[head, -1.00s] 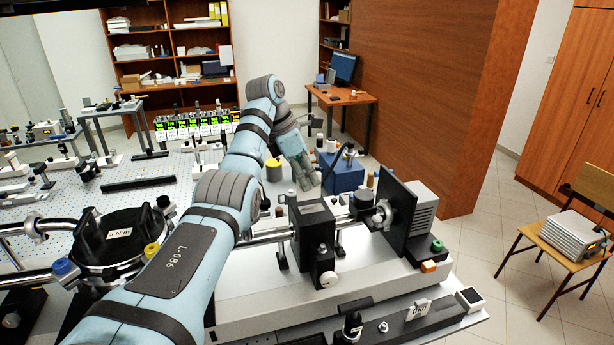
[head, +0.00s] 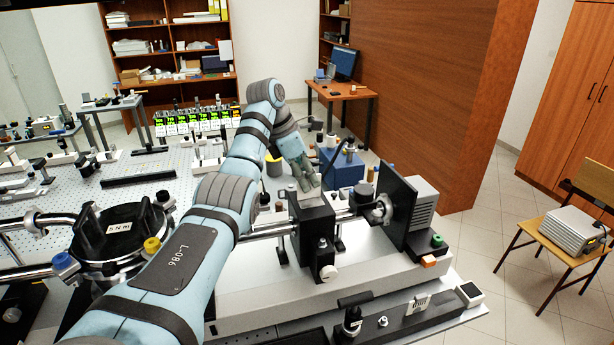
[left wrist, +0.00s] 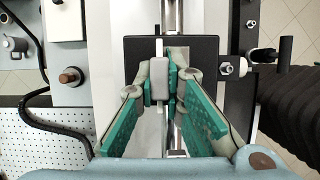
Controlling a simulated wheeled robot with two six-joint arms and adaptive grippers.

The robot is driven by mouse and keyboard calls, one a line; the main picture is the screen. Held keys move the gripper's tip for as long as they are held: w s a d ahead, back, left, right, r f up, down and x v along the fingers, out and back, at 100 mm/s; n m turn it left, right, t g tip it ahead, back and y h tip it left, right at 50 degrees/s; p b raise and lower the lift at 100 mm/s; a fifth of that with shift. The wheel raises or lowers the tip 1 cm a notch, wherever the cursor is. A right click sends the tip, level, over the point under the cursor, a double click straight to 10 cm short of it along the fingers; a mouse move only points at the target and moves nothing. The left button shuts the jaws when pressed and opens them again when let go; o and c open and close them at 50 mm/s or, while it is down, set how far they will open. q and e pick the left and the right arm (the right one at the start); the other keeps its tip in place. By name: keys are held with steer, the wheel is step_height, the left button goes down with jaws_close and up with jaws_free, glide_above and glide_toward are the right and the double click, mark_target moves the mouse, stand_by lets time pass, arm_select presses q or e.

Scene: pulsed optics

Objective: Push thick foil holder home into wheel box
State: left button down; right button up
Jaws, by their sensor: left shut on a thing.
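The wheel box (head: 313,228) is a black block on the optical rail in the head view. It also shows as a dark plate (left wrist: 203,48) in the left wrist view. My left gripper (head: 306,183) is just above and behind the box top in the head view. In the left wrist view its green-padded fingers (left wrist: 161,88) are shut on a small pale holder (left wrist: 159,48), whose thin upright part stands over the box's dark surface. The fingers hide the holder's lower part, so I cannot tell how deep it sits. My right gripper is not in view.
A large black plate (head: 398,212) stands right of the box. A blue box (head: 343,168) with small posts is behind. A dark cable (left wrist: 50,125) runs at the left in the wrist view. A round black chamber (head: 110,240) is at left.

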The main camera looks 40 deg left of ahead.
arm_select(q)
steer(key=shift+f, duration=0.45)
steer(key=shift+f, duration=0.15)
steer(key=c, duration=1.6)
jaws_free()
